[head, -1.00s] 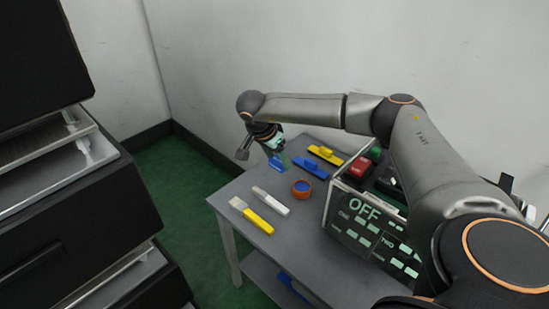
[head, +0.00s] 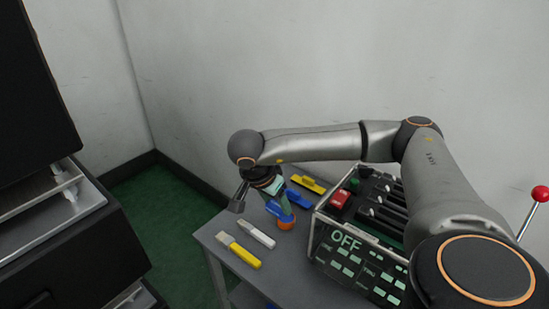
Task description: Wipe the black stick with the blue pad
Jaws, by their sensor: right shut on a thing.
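I cannot tell whether the pad touches the bowl. My left gripper is not in view.
The box (head: 345,242) has an "OFF" panel. A red-knobbed lever (head: 540,194) stands far right.

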